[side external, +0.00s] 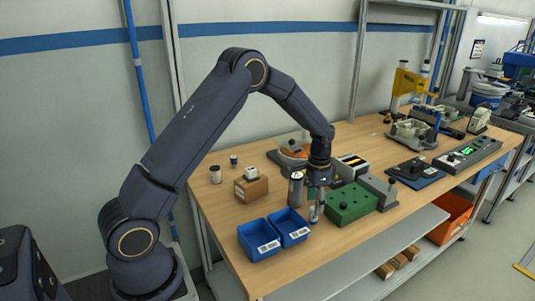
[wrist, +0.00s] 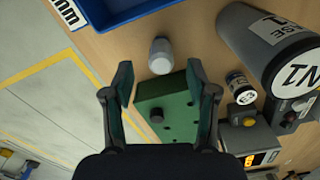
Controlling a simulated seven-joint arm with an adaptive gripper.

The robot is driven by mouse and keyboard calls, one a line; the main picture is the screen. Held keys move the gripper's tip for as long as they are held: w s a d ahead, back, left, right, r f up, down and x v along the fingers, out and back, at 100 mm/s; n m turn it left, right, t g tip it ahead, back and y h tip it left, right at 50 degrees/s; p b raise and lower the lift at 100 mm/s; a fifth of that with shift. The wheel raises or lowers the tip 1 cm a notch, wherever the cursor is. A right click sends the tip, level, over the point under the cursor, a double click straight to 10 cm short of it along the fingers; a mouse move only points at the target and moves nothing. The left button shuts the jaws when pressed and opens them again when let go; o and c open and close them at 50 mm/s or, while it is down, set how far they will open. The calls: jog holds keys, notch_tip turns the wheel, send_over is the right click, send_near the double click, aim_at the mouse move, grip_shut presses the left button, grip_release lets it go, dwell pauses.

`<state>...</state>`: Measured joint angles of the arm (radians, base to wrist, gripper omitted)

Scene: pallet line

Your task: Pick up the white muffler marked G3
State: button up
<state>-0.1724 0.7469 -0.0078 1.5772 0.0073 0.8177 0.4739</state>
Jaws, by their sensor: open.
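My gripper (wrist: 159,80) is open, its two fingers apart on either side of a small white-topped cylinder (wrist: 160,52). That cylinder stands on the wooden table just past the fingertips, and no mark on it is readable. A shorter dark cylinder with a white round label (wrist: 240,88) stands to the right; its label may read G3 but is too small to be sure. In the side external view, my gripper (side external: 317,188) points down above a small whitish cylinder (side external: 314,214) between the blue bins and the green block.
A green block (wrist: 178,112) with a dark knob lies close beside the fingers. A large grey cylinder (wrist: 262,40) marked N1 is at right. Two blue bins (side external: 259,239) stand near the table's front edge. A cardboard box (side external: 251,189) is behind them.

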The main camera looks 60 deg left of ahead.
aim_at(313, 215)
notch_tip(313, 215, down, 6)
jog(key=shift+r, duration=0.15)
grip_shut()
dwell(0.6)
